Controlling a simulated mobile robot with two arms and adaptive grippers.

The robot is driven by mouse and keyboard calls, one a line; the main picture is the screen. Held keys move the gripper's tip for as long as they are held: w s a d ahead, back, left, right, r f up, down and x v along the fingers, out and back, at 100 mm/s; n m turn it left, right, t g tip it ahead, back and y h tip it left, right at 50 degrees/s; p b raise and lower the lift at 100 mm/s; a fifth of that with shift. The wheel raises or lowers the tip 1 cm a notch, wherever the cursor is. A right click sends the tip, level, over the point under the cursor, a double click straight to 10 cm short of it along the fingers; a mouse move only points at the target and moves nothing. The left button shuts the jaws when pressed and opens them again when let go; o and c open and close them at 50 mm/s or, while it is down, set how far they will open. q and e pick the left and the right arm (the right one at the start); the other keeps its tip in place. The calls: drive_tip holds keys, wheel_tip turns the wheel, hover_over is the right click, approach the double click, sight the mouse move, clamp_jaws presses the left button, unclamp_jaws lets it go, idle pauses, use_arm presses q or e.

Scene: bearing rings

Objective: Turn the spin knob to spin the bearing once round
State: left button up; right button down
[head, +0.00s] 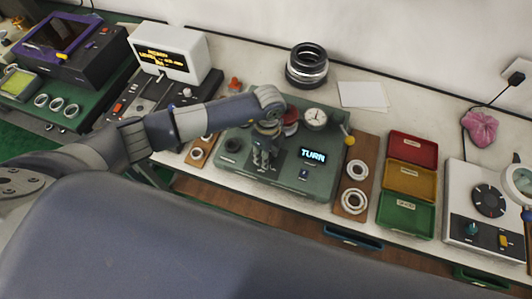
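The green test machine (285,183) stands on the bench in the middle of the head view. Its lit display (313,155) reads "TURN", and a round dial gauge (315,118) sits at its back. My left gripper (262,160) points down over the middle of the machine, left of the display. Its fingers are small and dark, so whether they are open, shut or touching a knob cannot be told. A black round part (233,145) is at the machine's left. I cannot single out the spin knob or the bearing; the gripper and arm cover part of the machine. My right gripper is not in view.
Wooden boards with rings flank the machine; the right board (354,180) is clear of the arm. Red, yellow and green bins (408,180) stand further right, beside a white dial unit (488,205). A dark ring stack (307,65) and white paper (363,95) lie behind.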

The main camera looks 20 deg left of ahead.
use_arm(q)
drive_tip(key=m+b, duration=0.3)
drive_tip(key=m, duration=0.2)
drive_tip(key=shift+f+m+b, duration=0.15)
drive_tip(key=shift+m+b, duration=0.15)
drive_tip(key=shift+b, duration=0.1)
drive_tip(key=m+b, duration=0.3)
drive_tip(key=m, duration=0.1)
drive_tip(key=shift+m+b, duration=0.3)
drive_tip(key=shift+b, duration=0.1)
drive_tip(key=m+t+b, duration=0.1)
drive_tip(key=m+b, duration=1.1)
drive_tip(key=b, duration=0.2)
drive_tip(key=shift+s+m+b, duration=0.1)
drive_tip(key=shift+m+b, duration=0.95)
drive_tip(key=shift+m, duration=0.05)
drive_tip(key=shift+r, duration=0.2)
drive_tip(key=o, duration=1.1)
drive_tip(key=shift+r, duration=0.1)
